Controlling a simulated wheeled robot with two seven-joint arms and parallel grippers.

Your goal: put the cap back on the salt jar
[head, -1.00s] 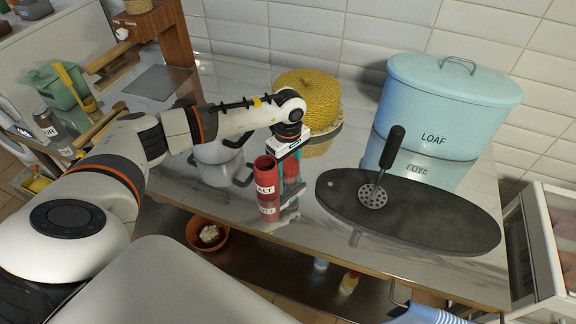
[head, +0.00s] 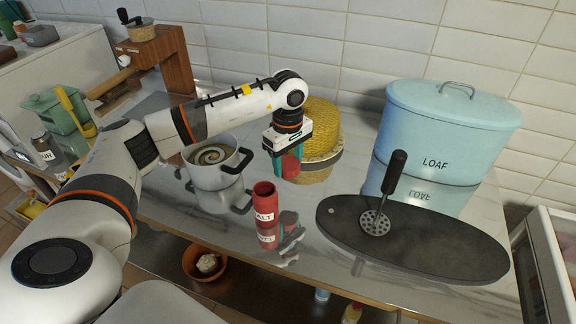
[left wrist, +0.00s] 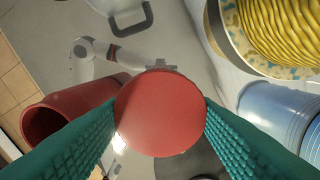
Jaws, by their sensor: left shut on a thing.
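The red salt jar (head: 265,203) stands upright and open on the shiny worktop in the head view, part of its label readable. In the left wrist view the jar (left wrist: 75,108) is at the left with its dark open mouth showing. My left gripper (head: 288,167) is shut on the red cap (head: 291,166), held in the air above and a little right of the jar, apart from it. In the left wrist view the cap (left wrist: 160,113) is a round red disc between the teal fingers (left wrist: 158,120). My right gripper is not in view.
A grey pot (head: 215,172) stands left of the jar, behind it. A yellow woven thing (head: 321,125) is behind the gripper. A dark oval board (head: 440,243) with a black-handled slotted utensil (head: 392,180) lies to the right, before the blue loaf bin (head: 440,120).

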